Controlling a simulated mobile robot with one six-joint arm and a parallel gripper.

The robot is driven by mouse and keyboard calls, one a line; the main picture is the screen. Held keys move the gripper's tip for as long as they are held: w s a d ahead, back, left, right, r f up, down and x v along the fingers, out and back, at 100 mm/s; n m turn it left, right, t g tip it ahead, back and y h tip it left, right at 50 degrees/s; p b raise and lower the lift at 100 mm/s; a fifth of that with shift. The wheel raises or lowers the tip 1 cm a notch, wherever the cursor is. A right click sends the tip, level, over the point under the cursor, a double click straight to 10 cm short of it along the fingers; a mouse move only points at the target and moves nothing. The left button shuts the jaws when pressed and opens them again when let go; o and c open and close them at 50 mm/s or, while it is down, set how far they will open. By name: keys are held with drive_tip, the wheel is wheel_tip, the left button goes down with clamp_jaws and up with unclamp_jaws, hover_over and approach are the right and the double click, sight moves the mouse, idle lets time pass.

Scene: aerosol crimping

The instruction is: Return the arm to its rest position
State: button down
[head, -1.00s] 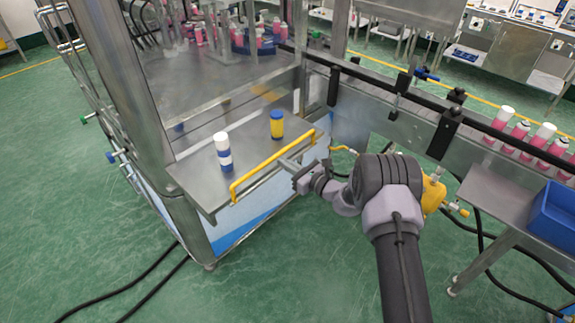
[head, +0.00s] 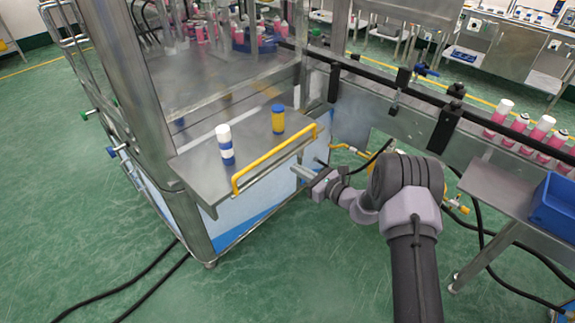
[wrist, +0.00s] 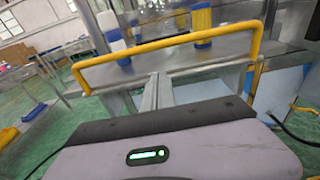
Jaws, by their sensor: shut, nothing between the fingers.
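My gripper (head: 302,173) is in front of the steel shelf (head: 205,179) of the machine, just below and to the right of the yellow handle bar (head: 262,166). Its fingers are together with nothing between them; they also show in the wrist view (wrist: 157,88), pointing toward the shelf with the yellow bar (wrist: 165,46) arching above them. The gripper appears apart from the bar. A white and blue bottle (head: 225,144) and a yellow bottle with a blue cap (head: 278,119) stand upright on the shelf.
A conveyor with pink cans (head: 521,122) runs along the right behind a black rail (head: 375,76). A blue bin (head: 553,206) sits on a side table at the right. Black cables (head: 150,285) lie on the green floor. The floor in front of the machine is otherwise open.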

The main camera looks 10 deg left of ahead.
drive_tip(key=w+r+p+v, duration=0.1)
drive_tip(key=v, duration=0.6)
drive_tip(key=s+a+r+n+g+h+b, duration=0.1)
drive_tip(key=s+a+r+n+g, duration=0.1)
drive_tip(key=s+r+n+g, duration=0.4)
drive_tip(key=s+a+r+n+g+b, duration=0.1)
drive_tip(key=s+a+r+n+g, duration=0.15)
drive_tip(key=s+r+n, duration=0.6)
drive_tip(key=s+d+r+n+t+h+b, duration=0.1)
drive_tip(key=s+d+r+n+h, duration=0.1)
drive_tip(key=s, duration=0.5)
drive_tip(key=s+d+r+n+t+h+b, duration=0.1)
drive_tip(key=s+d+n+h, duration=0.1)
drive_tip(key=s+d+h, duration=0.2)
drive_tip(key=s+d+r+n+t+h+b, duration=0.1)
drive_tip(key=s+d+r+n+t+h, duration=0.1)
drive_tip(key=s+d+h, duration=0.2)
drive_tip(key=s+d, duration=0.3)
drive_tip(key=s, duration=0.5)
drive_tip(key=shift+r+n, duration=0.35)
drive_tip(key=shift+r, duration=0.05)
drive_tip(key=shift+s+a, duration=0.1)
drive_tip(key=shift+s, duration=0.05)
